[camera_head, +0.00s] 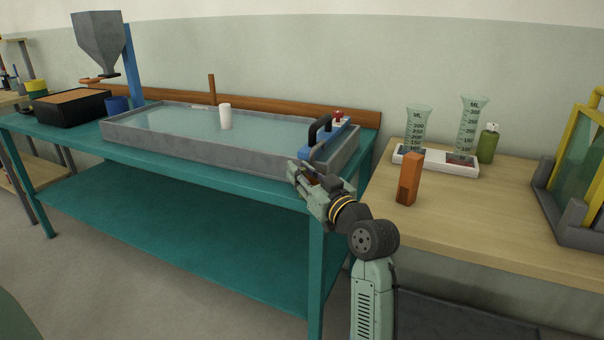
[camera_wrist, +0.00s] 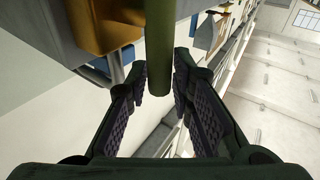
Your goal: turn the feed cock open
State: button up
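In the wrist view a brass-coloured body (camera_wrist: 108,25) sits against a grey wall, and a green bar (camera_wrist: 158,45) hangs down close by. I take these for the feed cock and its lever; how they join is out of frame. My gripper (camera_wrist: 161,82) is open, with the bar's rounded end between its fingertips. Contact with either finger cannot be told. In the head view my gripper (camera_head: 297,172) is at the front right corner of the grey water tray (camera_head: 200,158) and hides most of the cock.
A blue bracket with a black handle (camera_head: 318,130) and a red knob (camera_head: 338,116) stand on the tray's right end. A wooden table at right holds an orange block (camera_head: 409,180), two measuring glasses (camera_head: 467,125) and a green bottle (camera_head: 488,145). A grey hopper (camera_head: 100,42) stands far left.

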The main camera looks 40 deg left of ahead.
jog(key=shift+o, duration=1.3)
jog(key=shift+d, duration=0.1)
jog(key=v, duration=1.2)
